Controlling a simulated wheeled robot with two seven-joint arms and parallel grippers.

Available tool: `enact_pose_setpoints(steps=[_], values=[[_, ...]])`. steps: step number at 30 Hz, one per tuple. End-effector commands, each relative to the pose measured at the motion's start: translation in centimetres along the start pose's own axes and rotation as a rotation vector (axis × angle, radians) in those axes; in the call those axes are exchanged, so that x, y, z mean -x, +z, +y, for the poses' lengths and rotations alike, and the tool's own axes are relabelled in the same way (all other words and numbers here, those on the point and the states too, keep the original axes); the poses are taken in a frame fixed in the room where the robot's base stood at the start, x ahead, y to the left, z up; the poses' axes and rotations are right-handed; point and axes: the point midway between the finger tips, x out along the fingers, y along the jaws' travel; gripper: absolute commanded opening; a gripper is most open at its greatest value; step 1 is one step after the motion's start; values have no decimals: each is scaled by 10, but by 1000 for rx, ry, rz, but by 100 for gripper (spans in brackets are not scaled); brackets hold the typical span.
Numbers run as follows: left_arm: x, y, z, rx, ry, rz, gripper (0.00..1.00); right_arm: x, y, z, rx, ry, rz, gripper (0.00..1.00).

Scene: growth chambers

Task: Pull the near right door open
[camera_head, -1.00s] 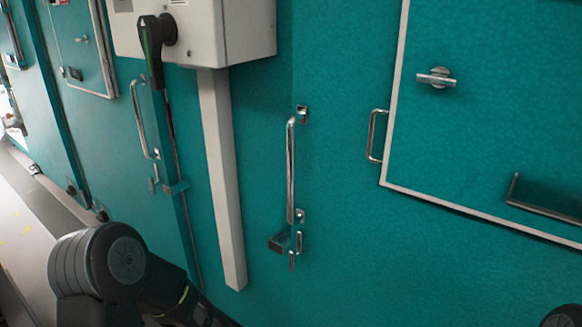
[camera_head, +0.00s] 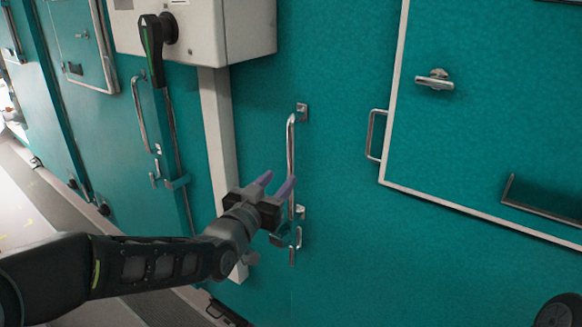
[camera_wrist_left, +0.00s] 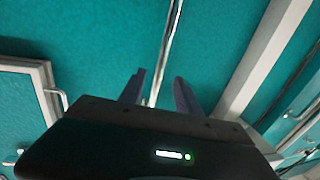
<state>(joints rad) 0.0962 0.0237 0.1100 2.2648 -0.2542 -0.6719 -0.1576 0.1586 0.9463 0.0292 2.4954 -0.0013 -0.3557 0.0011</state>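The near right door (camera_head: 345,235) is a teal panel with a vertical chrome bar handle (camera_head: 291,150) near its left side. A latch (camera_head: 295,243) sits just below the handle. My left gripper (camera_head: 277,185) is open in front of the handle's lower part, with its two purple-grey fingers pointing toward the door. In the left wrist view the chrome handle (camera_wrist_left: 166,50) runs up from between the open fingertips (camera_wrist_left: 158,82). I cannot tell whether the fingers touch it. The door looks shut. My right gripper is not in view.
A white-framed hatch (camera_head: 480,120) with a small side handle (camera_head: 374,135) is set to the right. A grey box (camera_head: 235,30) with a black lever (camera_head: 154,50) and a white vertical duct (camera_head: 216,130) stand left of the handle. Another teal door handle (camera_head: 139,115) is further left.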

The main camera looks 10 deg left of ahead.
Motion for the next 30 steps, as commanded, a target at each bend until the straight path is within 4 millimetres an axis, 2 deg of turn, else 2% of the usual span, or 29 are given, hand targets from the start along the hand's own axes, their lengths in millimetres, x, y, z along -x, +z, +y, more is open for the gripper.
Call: enact_pose_setpoints(steps=[15, 26, 30], values=[[-67, 0, 1, 2, 2, -2, 40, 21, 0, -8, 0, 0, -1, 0], [-73, 1, 1, 1, 1, -2, 40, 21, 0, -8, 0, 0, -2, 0], [-72, 1, 1, 2, 1, -2, 28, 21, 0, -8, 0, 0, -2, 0]])
